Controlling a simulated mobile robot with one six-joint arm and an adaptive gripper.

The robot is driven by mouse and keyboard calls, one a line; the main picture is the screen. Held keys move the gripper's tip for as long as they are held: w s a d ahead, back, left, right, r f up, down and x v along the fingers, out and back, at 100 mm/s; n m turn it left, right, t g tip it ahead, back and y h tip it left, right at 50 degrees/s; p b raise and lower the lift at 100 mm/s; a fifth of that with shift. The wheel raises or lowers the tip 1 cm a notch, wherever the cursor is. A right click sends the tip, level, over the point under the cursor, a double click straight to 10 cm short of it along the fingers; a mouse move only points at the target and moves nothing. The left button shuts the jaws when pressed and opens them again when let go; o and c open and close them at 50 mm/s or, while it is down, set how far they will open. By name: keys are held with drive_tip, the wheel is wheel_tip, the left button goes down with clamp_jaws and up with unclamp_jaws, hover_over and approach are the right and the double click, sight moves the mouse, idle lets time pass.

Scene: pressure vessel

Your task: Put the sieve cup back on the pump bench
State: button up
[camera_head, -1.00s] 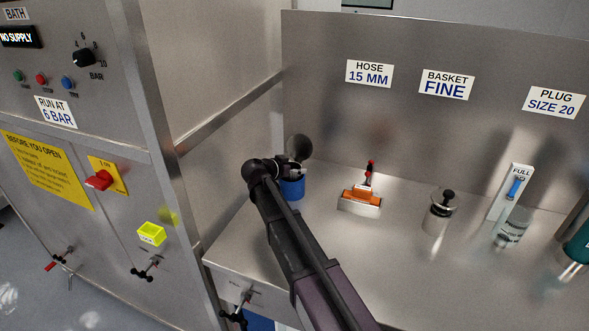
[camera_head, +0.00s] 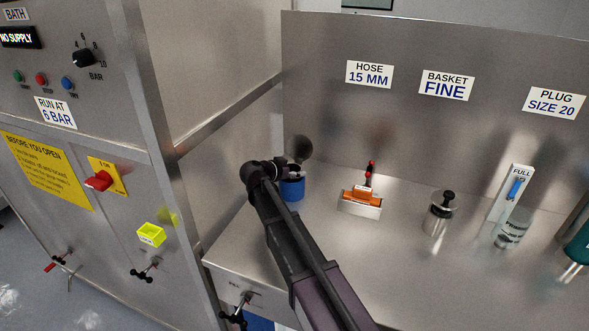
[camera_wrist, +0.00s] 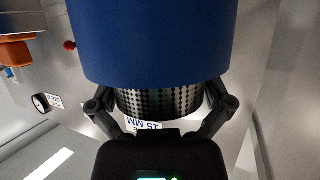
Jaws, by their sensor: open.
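The sieve cup (camera_head: 292,190) stands upright at the left end of the pump bench (camera_head: 330,243), near the back panel. It shows a wide blue band (camera_wrist: 155,40) and a perforated metal part (camera_wrist: 160,102) in the wrist view. My gripper (camera_head: 289,168) is at the cup's upper part. In the wrist view my gripper (camera_wrist: 163,98) is open, with one finger on each side of the perforated part. I cannot tell whether the fingers touch it. The cup's far side is hidden.
An orange and silver block (camera_head: 360,202) stands to the right, then a steel plug-like piece (camera_head: 440,212), a clear jar (camera_head: 513,230) and a teal bottle (camera_head: 578,245). A tall steel cabinet (camera_head: 230,100) borders the bench on the left. The bench front is clear.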

sight(353, 261)
drive_tip(key=p+v, duration=0.4)
drive_tip(key=v, duration=0.9)
drive_tip(key=shift+s+a+f, duration=0.2)
drive_tip(key=shift+f, duration=0.05)
drive_tip(key=shift+d, duration=0.15)
